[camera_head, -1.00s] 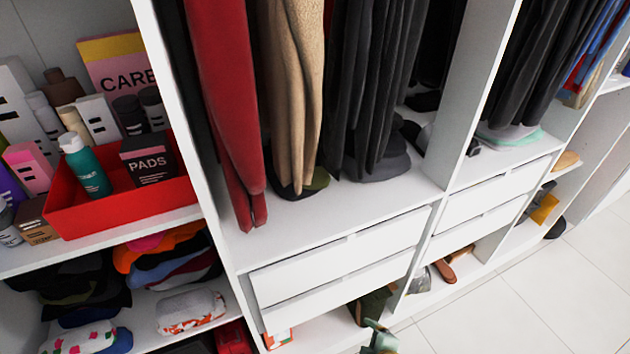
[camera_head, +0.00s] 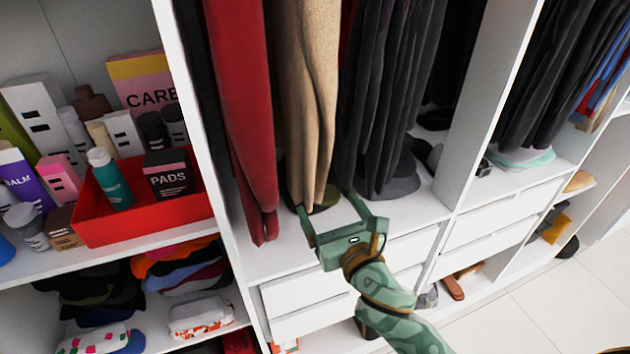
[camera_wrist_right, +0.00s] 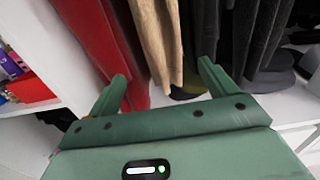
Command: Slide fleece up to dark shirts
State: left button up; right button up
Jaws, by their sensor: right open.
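A tan fleece-like garment (camera_head: 308,100) hangs between a red garment (camera_head: 240,110) and a group of dark grey shirts (camera_head: 392,90), with a narrow dark gap on the shirts' side. My right gripper (camera_head: 326,203) is open and empty in front of the tan garment's lower hem, one finger towards each side of it. In the right wrist view the tan garment (camera_wrist_right: 158,40) hangs beyond the open fingers, with the red garment (camera_wrist_right: 95,35) to the left and dark shirts (camera_wrist_right: 235,35) to the right. The hanging rail is out of view. My left gripper is not in view.
A white upright panel (camera_head: 493,90) stands right of the dark shirts. Drawers (camera_head: 300,290) lie below the hanging space. A red box (camera_head: 140,220) with bottles sits on the left shelf. Dark hats lie on the compartment floor under the clothes.

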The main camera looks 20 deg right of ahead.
aim_at(314, 167)
jog(key=w, duration=0.6)
jog(key=w+p, duration=0.1)
jog(key=w, duration=0.6)
jog(key=shift+w+a, duration=0.2)
jog(key=shift+w, duration=0.05)
jog(key=c, duration=1.5)
jog(key=shift+d, duration=0.35)
jog(key=shift+d+p, duration=0.3)
jog(key=shift+d, duration=0.3)
jog(key=o, duration=1.4)
jog(key=shift+o, duration=0.5)
jog(key=shift+a, duration=0.1)
